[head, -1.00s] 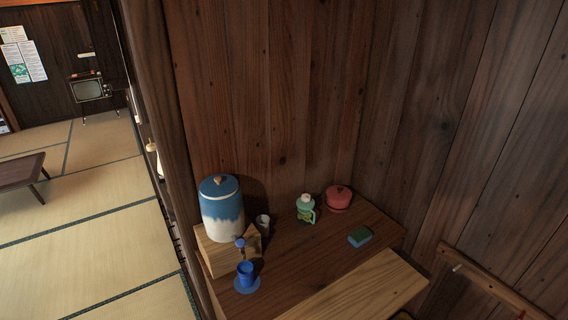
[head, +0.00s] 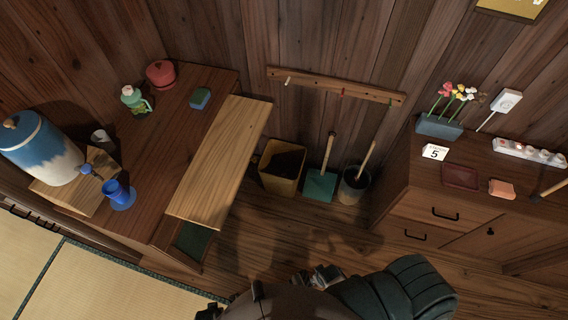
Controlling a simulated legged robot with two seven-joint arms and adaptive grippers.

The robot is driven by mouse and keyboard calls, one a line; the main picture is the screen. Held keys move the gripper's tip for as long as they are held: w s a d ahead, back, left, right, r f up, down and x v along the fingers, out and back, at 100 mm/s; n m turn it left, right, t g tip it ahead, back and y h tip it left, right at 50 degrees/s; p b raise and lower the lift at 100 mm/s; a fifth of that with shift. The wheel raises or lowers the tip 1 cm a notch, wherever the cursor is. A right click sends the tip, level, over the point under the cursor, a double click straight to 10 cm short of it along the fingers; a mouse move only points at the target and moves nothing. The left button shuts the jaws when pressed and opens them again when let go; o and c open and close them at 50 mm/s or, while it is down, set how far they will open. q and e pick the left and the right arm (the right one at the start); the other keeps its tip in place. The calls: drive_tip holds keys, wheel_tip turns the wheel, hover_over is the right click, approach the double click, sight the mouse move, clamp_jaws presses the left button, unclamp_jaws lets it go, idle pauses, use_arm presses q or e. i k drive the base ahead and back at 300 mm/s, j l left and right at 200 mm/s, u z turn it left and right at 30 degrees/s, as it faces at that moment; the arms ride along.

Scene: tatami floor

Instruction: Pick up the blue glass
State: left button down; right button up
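The blue glass (head: 114,189) stands upright on a round blue coaster (head: 125,205) near the front left part of the dark wooden counter (head: 150,165). It is just in front of the blue tap (head: 87,170) of a large blue and white lidded dispenser (head: 45,150). Dark parts of my own body and arm fill the bottom middle of the head view, well to the right of the glass. I can make out no gripper fingers on them, and nothing touches the glass.
The dispenser sits on a wooden block (head: 75,193) beside a small pale cup (head: 101,139). A green-lidded jug (head: 134,100), a red pot (head: 160,74) and a sponge (head: 200,98) stand farther back. A lighter wooden board (head: 220,160) borders the counter. A bin (head: 283,165) stands right of it.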

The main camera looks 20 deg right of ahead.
sight(112, 188)
drive_tip(key=z, duration=0.2)
drive_tip(key=u, duration=1.3)
drive_tip(key=l+u, duration=0.1)
drive_tip(key=l, duration=0.5)
